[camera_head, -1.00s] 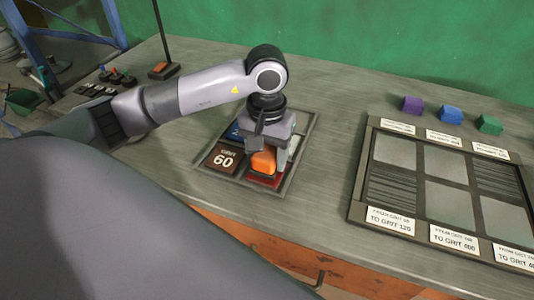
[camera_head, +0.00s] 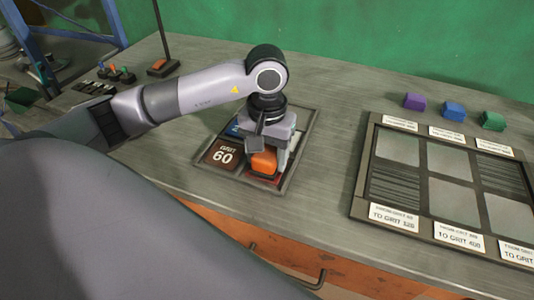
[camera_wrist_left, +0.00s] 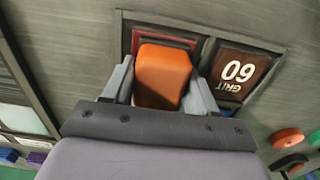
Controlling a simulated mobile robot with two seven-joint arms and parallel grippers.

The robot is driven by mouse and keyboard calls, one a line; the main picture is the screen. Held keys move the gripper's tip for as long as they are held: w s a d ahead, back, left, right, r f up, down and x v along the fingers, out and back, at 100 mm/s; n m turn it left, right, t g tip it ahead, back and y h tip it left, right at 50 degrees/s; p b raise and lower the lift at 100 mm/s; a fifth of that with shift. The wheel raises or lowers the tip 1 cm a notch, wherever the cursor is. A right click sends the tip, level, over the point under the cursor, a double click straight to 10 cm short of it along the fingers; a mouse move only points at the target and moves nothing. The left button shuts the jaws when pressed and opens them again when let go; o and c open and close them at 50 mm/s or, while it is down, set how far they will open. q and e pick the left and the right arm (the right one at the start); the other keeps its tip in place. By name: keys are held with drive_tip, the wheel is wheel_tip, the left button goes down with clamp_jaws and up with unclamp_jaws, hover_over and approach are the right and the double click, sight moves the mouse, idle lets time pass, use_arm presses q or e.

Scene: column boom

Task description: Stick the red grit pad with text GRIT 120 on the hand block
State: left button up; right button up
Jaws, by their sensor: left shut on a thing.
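My left gripper (camera_head: 270,158) is shut on an orange block (camera_head: 263,162), which I take to be the hand block. The block sits over a red pad (camera_head: 262,180) in the near right compartment of a framed tray (camera_head: 198,159). In the left wrist view, the fingers (camera_wrist_left: 160,90) flank the orange block (camera_wrist_left: 162,72), and a red edge (camera_wrist_left: 190,40) shows beyond it. The block covers most of the red pad, so its text is hidden. I cannot tell whether block and pad touch. My right gripper is not in view.
A brown GRIT 60 pad (camera_head: 222,154) lies beside the block, with a blue pad (camera_head: 232,131) behind it. A large panel frame (camera_head: 358,190) with labelled plates stands right. Purple (camera_head: 415,101), blue (camera_head: 453,111) and green (camera_head: 492,121) blocks lie behind it. Bare bench lies between tray and panel.

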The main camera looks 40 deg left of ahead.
use_arm(q)
drive_tip(key=shift+r+p, duration=2.2)
drive_tip(key=shift+r, duration=1.8)
